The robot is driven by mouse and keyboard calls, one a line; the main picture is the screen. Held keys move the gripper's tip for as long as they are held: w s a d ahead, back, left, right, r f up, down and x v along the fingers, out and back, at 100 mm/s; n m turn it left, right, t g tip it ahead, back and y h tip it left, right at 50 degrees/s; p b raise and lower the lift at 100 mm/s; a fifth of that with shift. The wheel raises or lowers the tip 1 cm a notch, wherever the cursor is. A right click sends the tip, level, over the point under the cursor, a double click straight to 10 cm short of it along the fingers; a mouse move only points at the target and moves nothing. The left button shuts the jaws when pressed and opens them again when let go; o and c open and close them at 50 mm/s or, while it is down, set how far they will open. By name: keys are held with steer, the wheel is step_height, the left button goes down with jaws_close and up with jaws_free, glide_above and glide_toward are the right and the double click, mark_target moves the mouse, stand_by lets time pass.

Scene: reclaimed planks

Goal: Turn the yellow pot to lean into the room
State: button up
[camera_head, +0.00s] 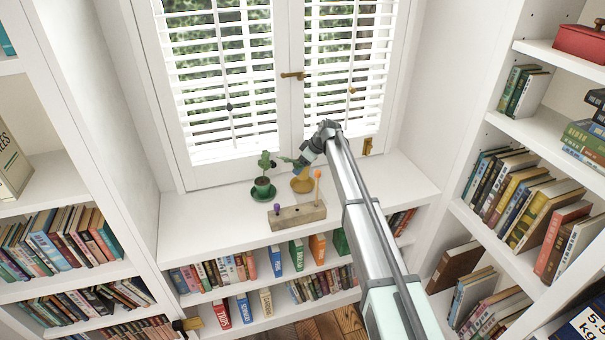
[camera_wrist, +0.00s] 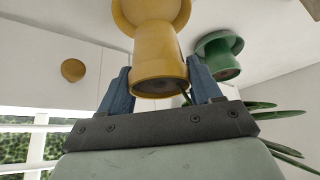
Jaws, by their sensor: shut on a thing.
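The yellow pot (camera_head: 303,184) stands on the white sill, with a yellow saucer at its base. In the wrist view the pot (camera_wrist: 158,58) sits between my two blue fingers, its dark opening towards the camera. My gripper (camera_wrist: 158,70) is shut on it; in the head view my gripper (camera_head: 302,168) reaches down from the upper right. Narrow green leaves (camera_wrist: 280,135) show at the right in the wrist view; in the head view a leaf (camera_head: 286,159) points left. My gripper and arm hide much of the plant.
A green pot (camera_head: 262,182) with an upright plant stands close to the left on a green saucer (camera_head: 254,194). A wooden block (camera_head: 297,215) with a purple and an orange piece sits in front. The window (camera_head: 295,130) is behind. The sill's right end is clear.

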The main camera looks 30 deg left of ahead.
mark_target(303, 174)
step_height(303, 174, up, 8)
steer(key=shift+f, duration=0.15)
stand_by(0.6)
step_height(303, 174, down, 9)
steer(key=n+g, duration=0.1)
steer(key=n, duration=0.2)
steer(key=shift+w+f+g, duration=0.1)
steer(key=shift+g, duration=0.2)
steer(key=shift+f, duration=1.55)
steer(key=o, duration=1.5)
steer(key=shift+c, duration=0.2)
